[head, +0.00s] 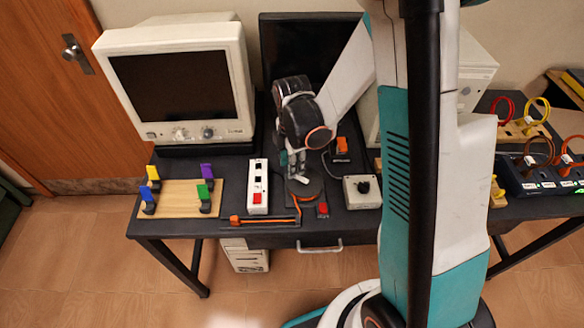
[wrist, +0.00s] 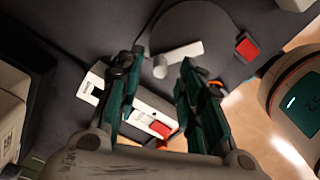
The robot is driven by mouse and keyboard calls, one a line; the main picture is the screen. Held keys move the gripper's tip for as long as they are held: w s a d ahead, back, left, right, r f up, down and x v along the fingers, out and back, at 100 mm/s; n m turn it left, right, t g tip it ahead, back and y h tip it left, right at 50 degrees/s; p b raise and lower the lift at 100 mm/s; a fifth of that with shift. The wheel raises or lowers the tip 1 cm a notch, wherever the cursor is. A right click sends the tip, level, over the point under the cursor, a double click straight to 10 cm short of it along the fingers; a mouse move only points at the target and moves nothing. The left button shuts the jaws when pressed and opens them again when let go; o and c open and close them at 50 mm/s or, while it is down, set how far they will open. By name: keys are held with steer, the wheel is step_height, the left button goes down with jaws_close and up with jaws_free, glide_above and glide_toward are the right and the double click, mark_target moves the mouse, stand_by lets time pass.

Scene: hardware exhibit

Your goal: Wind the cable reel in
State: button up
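The cable reel (wrist: 205,25) is a dark round disc on the desk. In the wrist view a pale crank arm (wrist: 183,52) lies across it, with a pale round knob (wrist: 160,67) at its end. My gripper (wrist: 160,58) is open, and the knob appears between its fingertips with gaps on both sides. In the head view my gripper (head: 295,178) points down over the reel (head: 313,190) and hides part of it. An orange cable (head: 265,221) runs in a dark track in front of the reel.
A white switch strip (head: 257,187) stands left of the reel, and a red button (head: 322,209) lies at its front right. A grey box with a black knob (head: 362,191) is to the right. A monitor (head: 180,85) stands behind left, and a wooden clip board (head: 178,197) lies at far left.

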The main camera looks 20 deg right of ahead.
steer(key=shift+f, duration=0.65)
jaws_close()
